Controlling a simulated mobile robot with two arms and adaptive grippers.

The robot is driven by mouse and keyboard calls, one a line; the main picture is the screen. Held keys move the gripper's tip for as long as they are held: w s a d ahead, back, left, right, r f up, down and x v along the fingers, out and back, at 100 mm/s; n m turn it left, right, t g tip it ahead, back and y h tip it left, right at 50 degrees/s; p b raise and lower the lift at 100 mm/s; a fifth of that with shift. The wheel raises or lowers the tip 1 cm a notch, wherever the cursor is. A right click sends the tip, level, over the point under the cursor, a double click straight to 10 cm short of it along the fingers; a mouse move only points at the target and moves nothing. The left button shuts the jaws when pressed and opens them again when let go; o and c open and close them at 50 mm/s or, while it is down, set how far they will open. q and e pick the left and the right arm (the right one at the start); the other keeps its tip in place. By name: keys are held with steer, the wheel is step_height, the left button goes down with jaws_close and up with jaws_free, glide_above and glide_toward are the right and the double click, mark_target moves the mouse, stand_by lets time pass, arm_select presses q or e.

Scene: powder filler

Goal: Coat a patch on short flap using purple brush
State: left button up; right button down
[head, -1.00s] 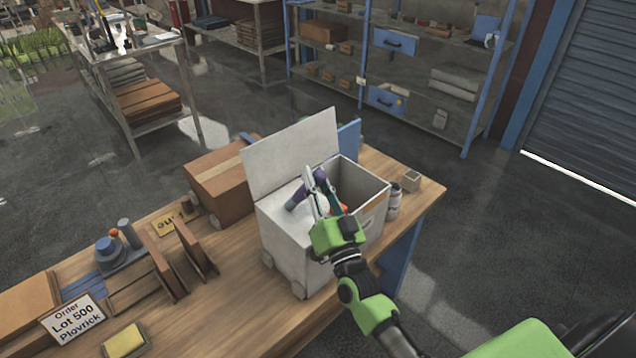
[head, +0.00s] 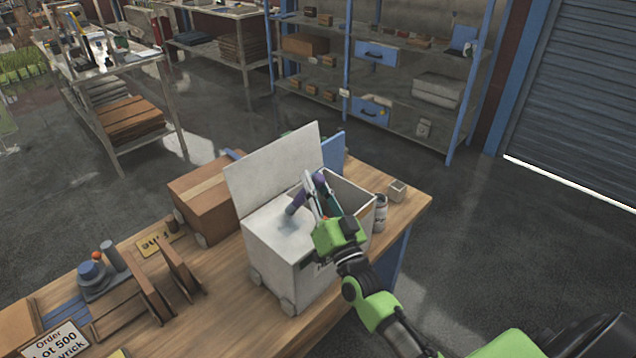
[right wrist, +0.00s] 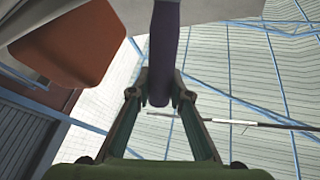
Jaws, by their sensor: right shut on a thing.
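A white box (head: 295,275) stands on the wooden bench. One tall white panel (head: 272,168) stands up at its back left, and a flat white surface (head: 262,226) covers the left part of its top. The right part is open. My right gripper (head: 314,184) is over the box, shut on the purple brush (head: 296,204). The brush tilts, its lower end at or just above the flat surface; contact is unclear. A greyish patch shows under it, shadow or coating. In the right wrist view the purple handle (right wrist: 163,55) sits between the fingertips. My left gripper is out of view.
A cardboard box (head: 203,200) stands left of the white box. A small can (head: 380,213) and a small open cube (head: 397,190) are at its right, near the bench edge. Wooden pieces (head: 145,300) and a blue-grey fixture (head: 93,277) occupy the bench's left.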

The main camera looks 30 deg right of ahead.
steer(key=shift+t, duration=0.3)
steer(key=r, duration=0.1)
steer(key=r+p, duration=0.1)
steer(key=r, duration=0.1)
steer(key=w+d+r, duration=0.1)
steer(key=shift+r+p, duration=0.3)
steer(key=shift+r, duration=0.1)
arm_select(q)
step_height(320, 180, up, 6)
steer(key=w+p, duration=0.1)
steer(key=p, duration=0.3)
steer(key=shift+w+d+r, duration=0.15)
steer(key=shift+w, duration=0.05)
arm_select(e)
steer(key=r, duration=0.1)
steer(key=w+r, duration=0.1)
steer(key=r, duration=0.2)
steer(key=shift+w+a, duration=0.2)
steer(key=shift+w, duration=0.15)
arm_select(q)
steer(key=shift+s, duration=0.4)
